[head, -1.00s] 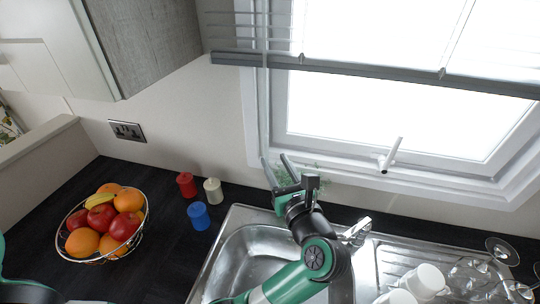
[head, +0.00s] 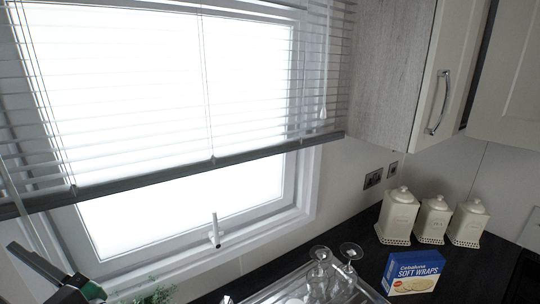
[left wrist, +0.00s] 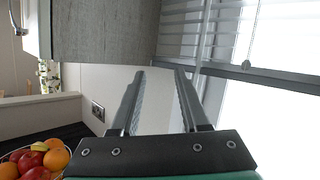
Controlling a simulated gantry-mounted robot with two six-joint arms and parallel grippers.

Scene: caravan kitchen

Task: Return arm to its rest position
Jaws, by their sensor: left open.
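My left gripper (head: 42,268) shows at the lower left corner of the head view, in front of the window frame. Only its dark finger and a bit of green arm are visible there. In the left wrist view its two dark fingers (left wrist: 159,72) are spread apart with nothing between them. They point up toward the grey wood-effect wall cupboard (left wrist: 105,30) and the window blind (left wrist: 195,40). The rest of the left arm is hidden. My right gripper is not in view.
The window (head: 180,120) with its handle (head: 214,232) is behind the counter. Upturned glasses (head: 350,252), a blue soft wraps box (head: 412,273) and white lidded canisters (head: 433,218) stand to the right. A fruit bowl (left wrist: 12,155) is low left in the wrist view.

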